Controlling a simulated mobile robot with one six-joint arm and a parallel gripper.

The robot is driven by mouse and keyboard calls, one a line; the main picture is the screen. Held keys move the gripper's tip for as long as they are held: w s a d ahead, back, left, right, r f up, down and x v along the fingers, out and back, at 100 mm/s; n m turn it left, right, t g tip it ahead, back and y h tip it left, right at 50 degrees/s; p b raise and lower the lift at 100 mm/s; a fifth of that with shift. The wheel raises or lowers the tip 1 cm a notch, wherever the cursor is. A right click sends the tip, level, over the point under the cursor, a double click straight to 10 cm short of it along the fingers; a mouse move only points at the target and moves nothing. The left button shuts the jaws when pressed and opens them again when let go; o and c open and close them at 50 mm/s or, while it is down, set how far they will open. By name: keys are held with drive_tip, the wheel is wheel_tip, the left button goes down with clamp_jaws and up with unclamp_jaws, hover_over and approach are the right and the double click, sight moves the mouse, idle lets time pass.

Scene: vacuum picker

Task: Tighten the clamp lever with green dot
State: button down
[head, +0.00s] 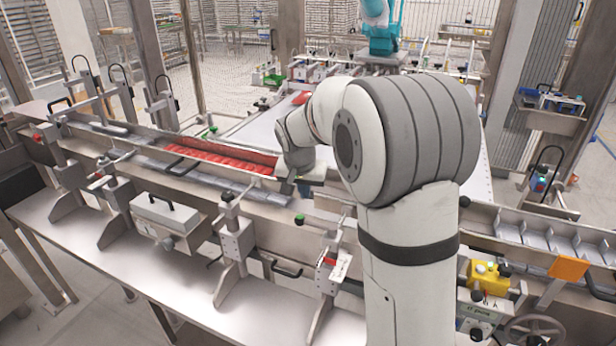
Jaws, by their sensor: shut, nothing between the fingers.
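A green-dotted knob (299,218) shows at the end of a thin clamp lever, near the middle of the front rail. The lever runs right toward a clamp post (334,268) with a red part on it. My gripper (286,189) is over the conveyor, a little above and left of the green knob in the picture, and apart from it. It is small and partly hidden by my wrist; it is shut and holds nothing. Another small green knob (213,130) shows on the far rail.
Red items (222,156) lie in the conveyor channel left of my gripper. Another clamp post (234,250) with a black knob and a grey box (165,215) stand along the front rail. A yellow control box (487,275) is at right. My arm hides part of the rail.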

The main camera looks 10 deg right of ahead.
sight(314, 225)
drive_tip(key=s+f, duration=0.1)
drive_tip(key=s+a+f, duration=0.1)
drive_tip(key=s, duration=0.1)
drive_tip(key=shift+a+f+p, duration=0.2)
drive_tip(key=shift+f+p, duration=0.05)
drive_tip(key=shift+p, duration=0.15)
drive_tip(key=shift+s, duration=0.1)
